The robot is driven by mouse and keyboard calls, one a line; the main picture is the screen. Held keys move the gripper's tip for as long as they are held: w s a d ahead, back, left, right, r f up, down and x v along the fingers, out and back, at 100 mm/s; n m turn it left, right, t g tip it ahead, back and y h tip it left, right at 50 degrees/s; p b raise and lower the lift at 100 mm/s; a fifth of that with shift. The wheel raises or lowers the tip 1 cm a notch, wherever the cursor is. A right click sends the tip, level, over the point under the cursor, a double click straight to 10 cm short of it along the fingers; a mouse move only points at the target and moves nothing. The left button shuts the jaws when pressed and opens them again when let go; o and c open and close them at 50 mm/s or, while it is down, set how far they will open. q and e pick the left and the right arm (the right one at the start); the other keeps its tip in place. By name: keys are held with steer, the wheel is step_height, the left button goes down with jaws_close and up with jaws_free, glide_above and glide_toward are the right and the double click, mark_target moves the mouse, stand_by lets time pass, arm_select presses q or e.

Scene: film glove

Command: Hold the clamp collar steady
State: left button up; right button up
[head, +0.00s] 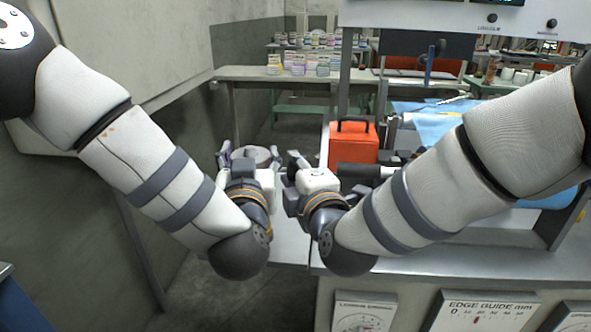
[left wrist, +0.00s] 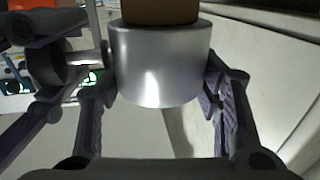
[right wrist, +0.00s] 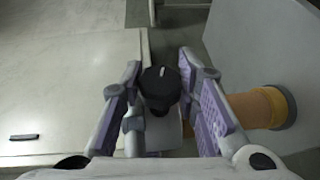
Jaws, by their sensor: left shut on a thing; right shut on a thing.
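The clamp collar (left wrist: 160,65) is a smooth silver ring between the fingers of my left gripper (left wrist: 162,90), which is shut on it. A brown cylinder (left wrist: 160,10) shows at the collar's top edge. In the head view, the collar (head: 262,153) sits just beyond my left gripper (head: 240,160). A black knob (right wrist: 160,85) on a grey stem lies between the fingers of my right gripper (right wrist: 160,95), shut on it. In the left wrist view, the knob (left wrist: 75,68) is beside the collar. In the head view, my right gripper (head: 290,165) is close to my left one.
A red-orange case (head: 353,145) stands on the bench (head: 290,242) just right of the grippers. A shelf of small jars (head: 300,66) is at the back. An orange-brown cylinder (right wrist: 262,107) is right of my right gripper. A wall rises on the left.

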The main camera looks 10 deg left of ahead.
steer(key=m+g+h, duration=0.1)
steer(key=g, duration=0.2)
steer(key=m+g, duration=0.1)
steer(key=g, duration=0.2)
steer(key=shift+g+h, duration=0.3)
steer(key=shift+h, duration=0.1)
steer(key=m+g, duration=0.1)
steer(key=g, duration=0.3)
steer(key=shift+g+h, duration=0.4)
steer(key=shift+f+g, duration=0.1)
steer(key=shift+g, duration=0.2)
steer(key=shift+s+g, duration=0.1)
steer(key=shift+g, duration=0.2)
steer(key=o, duration=1.2)
